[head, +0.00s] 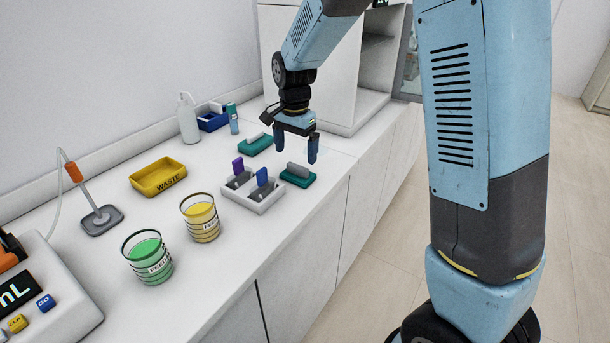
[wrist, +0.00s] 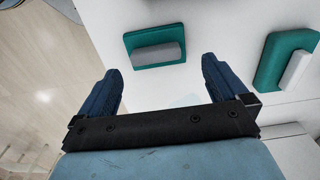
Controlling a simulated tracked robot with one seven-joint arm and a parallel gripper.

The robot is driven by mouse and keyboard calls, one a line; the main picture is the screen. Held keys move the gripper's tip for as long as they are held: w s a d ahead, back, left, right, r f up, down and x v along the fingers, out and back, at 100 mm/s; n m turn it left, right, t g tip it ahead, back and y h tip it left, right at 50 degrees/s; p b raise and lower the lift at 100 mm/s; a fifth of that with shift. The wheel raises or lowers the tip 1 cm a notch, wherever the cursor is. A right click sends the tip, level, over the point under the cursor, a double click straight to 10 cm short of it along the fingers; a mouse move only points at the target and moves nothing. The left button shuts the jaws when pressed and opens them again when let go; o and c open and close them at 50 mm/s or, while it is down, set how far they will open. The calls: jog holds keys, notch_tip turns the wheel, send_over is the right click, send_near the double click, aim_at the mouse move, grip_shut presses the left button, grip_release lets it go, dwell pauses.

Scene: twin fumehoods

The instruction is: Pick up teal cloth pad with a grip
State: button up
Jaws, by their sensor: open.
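Two teal pads lie on the white counter. One teal pad (head: 298,179) has a grey grip (head: 297,170) and lies near the counter's front edge. The other teal pad (head: 257,148) has a whitish grip and lies farther back. My gripper (head: 296,152) is open and empty above the counter, its fingers pointing down. In the wrist view, the grey-gripped pad (wrist: 140,39) shows beyond the gap between my fingers (wrist: 161,75), apart from them. The white-gripped pad (wrist: 274,57) is at the right edge there.
A white tray (head: 262,206) with purple and blue pieces stands beside the grey-gripped pad. Two beakers (head: 147,258) (head: 200,218), a yellow waste tray (head: 158,177), a white bottle (head: 188,120) and a blue bin (head: 213,120) are on the counter. A cabinet stands behind my gripper.

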aim_at(299, 165)
jog(key=shift+s+d+f, duration=0.1)
jog(key=shift+d+f, duration=0.1)
jog(key=shift+f, duration=1.3)
jog(key=shift+d+f, duration=0.15)
jog(key=shift+f, duration=1.35)
jog(key=shift+c, duration=0.2)
jog(key=c, duration=0.6)
